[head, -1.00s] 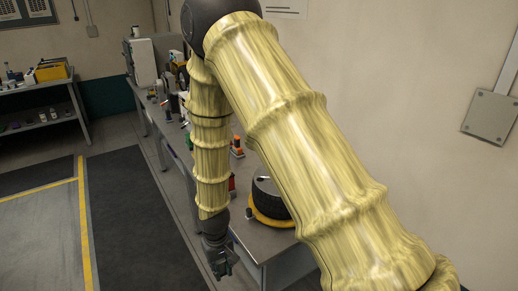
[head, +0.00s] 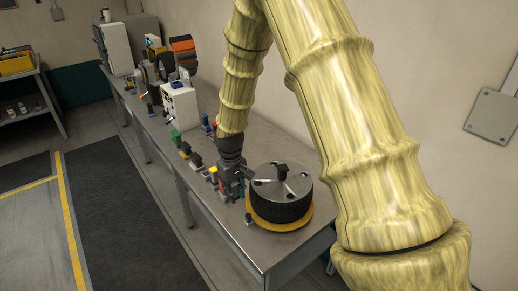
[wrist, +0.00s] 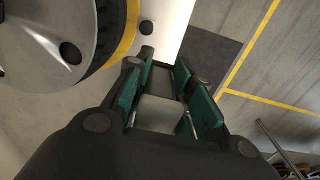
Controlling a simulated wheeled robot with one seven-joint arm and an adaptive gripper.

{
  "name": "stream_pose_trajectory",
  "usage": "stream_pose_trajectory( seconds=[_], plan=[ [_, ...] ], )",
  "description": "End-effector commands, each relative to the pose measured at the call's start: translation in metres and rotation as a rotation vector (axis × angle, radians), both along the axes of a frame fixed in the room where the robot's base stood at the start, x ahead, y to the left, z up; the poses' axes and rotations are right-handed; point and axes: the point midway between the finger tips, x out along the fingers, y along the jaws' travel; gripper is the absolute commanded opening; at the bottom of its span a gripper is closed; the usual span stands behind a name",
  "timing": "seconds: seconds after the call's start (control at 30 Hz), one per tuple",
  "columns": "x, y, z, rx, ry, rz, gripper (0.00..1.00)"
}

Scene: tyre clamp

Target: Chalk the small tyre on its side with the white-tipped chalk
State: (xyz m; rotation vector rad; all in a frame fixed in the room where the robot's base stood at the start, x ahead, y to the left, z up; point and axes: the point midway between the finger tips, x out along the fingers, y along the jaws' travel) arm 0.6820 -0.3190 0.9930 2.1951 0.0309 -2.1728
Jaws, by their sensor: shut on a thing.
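The small tyre (head: 280,210) lies flat on a yellow round base (head: 270,225) at the near end of the bench. A grey metal disc and a dark knob sit on top of it. In the wrist view its dark side (wrist: 108,30) shows at upper left. My gripper (head: 228,192) is just left of the tyre, pointing down. In the wrist view its green-padded fingers (wrist: 162,95) are closed around a grey block-like body, the chalk (wrist: 160,113). Its tip cannot be made out, nor whether it touches the tyre.
Small coloured-topped pieces stand on the bench left of my gripper, including a green one (head: 177,138). The bench's front edge is close to the tyre.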

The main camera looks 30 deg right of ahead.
Motion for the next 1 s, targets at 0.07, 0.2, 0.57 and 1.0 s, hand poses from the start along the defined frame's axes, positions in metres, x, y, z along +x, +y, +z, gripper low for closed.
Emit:
stream_pose_trajectory(
  seconds=[0.07,0.2,0.57,1.0],
  plan=[
    [0.008,-0.028,0.031,0.003,-0.003,0.001,0.02],
    [0.014,-0.068,0.064,0.009,0.003,0.012,0.02],
    [0.015,-0.111,0.092,0.018,0.014,0.027,0.02],
    [0.015,-0.111,0.064,0.019,0.014,0.027,0.02]
  ],
)
